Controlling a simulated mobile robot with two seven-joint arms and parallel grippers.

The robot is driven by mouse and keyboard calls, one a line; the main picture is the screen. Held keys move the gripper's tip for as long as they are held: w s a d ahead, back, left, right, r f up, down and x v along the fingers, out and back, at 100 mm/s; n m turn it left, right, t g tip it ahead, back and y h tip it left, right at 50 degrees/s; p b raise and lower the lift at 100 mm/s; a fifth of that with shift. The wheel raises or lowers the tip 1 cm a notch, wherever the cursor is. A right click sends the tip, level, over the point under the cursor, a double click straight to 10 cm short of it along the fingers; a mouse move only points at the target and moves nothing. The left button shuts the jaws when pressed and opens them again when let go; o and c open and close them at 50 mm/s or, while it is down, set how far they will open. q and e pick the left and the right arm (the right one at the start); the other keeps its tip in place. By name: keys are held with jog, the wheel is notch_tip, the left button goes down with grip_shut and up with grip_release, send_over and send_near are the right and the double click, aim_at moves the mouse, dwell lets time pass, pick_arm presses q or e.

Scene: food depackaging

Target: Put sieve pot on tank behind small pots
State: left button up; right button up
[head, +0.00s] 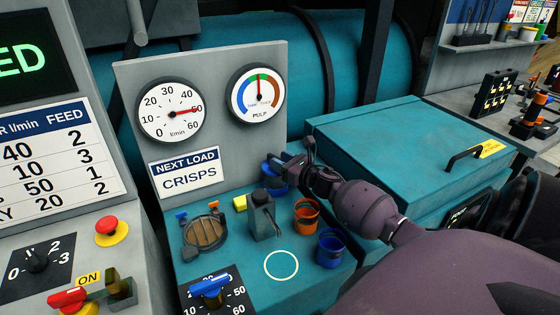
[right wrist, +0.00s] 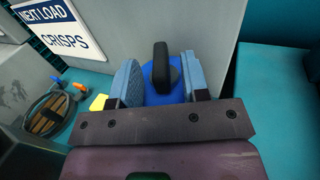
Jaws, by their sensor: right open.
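A blue pot (head: 270,178) with a black upright handle, which looks like the sieve pot, stands on the teal tank top (head: 235,275) behind the small pots. It is partly hidden by my right gripper (head: 292,165). In the right wrist view the blue pot (right wrist: 158,92) and its black handle lie between the two blue finger pads of my right gripper (right wrist: 158,84). The fingers are open around it; I cannot tell whether they touch. A small orange pot (head: 306,218) and a small dark blue pot (head: 331,250) stand nearer to me. My left gripper is not in view.
A grey gauge panel (head: 216,120) rises close behind the pot. A teal lidded box (head: 400,140) stands at the right. A grey lever block (head: 262,222), a yellow block (head: 240,203) and a round brown hatch (head: 205,233) lie left. A white-ringed spot (head: 281,265) is free.

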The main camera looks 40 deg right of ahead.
jog(key=s+d, duration=0.1)
jog(key=s, duration=1)
jog(key=shift+s+b, duration=0.2)
jog(key=shift+b, duration=0.1)
jog(key=shift+f, duration=0.1)
